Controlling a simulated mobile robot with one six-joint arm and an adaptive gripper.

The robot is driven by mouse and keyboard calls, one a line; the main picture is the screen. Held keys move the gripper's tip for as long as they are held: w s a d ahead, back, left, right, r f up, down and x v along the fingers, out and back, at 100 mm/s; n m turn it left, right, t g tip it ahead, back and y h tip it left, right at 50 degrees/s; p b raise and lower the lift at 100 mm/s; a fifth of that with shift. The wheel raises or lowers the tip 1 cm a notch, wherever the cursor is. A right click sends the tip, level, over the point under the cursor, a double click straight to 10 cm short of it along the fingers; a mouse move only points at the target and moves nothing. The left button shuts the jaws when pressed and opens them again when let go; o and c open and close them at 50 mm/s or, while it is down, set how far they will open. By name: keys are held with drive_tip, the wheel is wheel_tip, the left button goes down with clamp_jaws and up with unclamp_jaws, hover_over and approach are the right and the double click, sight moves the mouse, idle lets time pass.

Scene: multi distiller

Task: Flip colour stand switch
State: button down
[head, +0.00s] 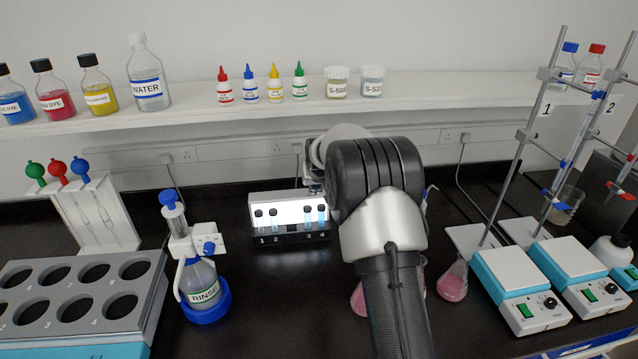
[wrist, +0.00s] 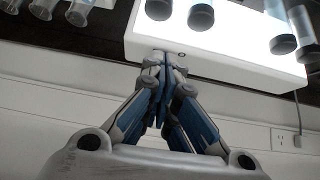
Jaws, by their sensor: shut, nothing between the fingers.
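The colour stand (head: 292,212) is a white box with a brightly glowing front, standing at the back of the black bench in the head view. It holds dark-capped tubes above numbered positions. In the wrist view the stand (wrist: 225,60) fills the top, seen at a tilt. My gripper (wrist: 163,65) is shut and empty, with its fingertips at or very near the stand's edge; I cannot tell whether they touch. A small dark round spot (wrist: 181,52) shows on that edge beside the fingertips. The switch is not clearly visible. In the head view my arm hides most of the gripper.
The rinse bottle (head: 201,281) stands left of the colour stand, and a pipette rack (head: 97,215) is farther left. Pink flasks (head: 453,284) and stirrer plates (head: 520,284) stand right. A shelf (head: 200,112) with bottles runs above. Bench in front of the stand is clear.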

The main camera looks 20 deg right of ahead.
drive_tip(key=shift+w+f, duration=0.2)
drive_tip(key=shift+s, duration=0.1)
drive_tip(key=shift+w+r, duration=0.15)
drive_tip(key=shift+w, duration=0.1)
drive_tip(key=shift+w+d+r+p, duration=0.1)
drive_tip(key=shift+w+r+p, duration=0.15)
drive_tip(key=shift+p, duration=0.3)
drive_tip(key=shift+w+d+f, duration=0.1)
drive_tip(key=shift+w+f, duration=0.05)
drive_tip(key=shift+w, duration=0.2)
drive_tip(key=r+p, duration=0.2)
drive_tip(key=r, duration=0.1)
drive_tip(key=r+p, duration=0.1)
drive_tip(key=r, duration=0.1)
drive_tip(key=shift+s, duration=0.35)
drive_tip(key=s+a+r, duration=0.2)
drive_tip(key=s+r, duration=0.3)
drive_tip(key=s, duration=0.2)
drive_tip(key=shift+s+a+p, duration=0.2)
drive_tip(key=shift+s+p, duration=0.05)
drive_tip(key=shift+p, duration=0.1)
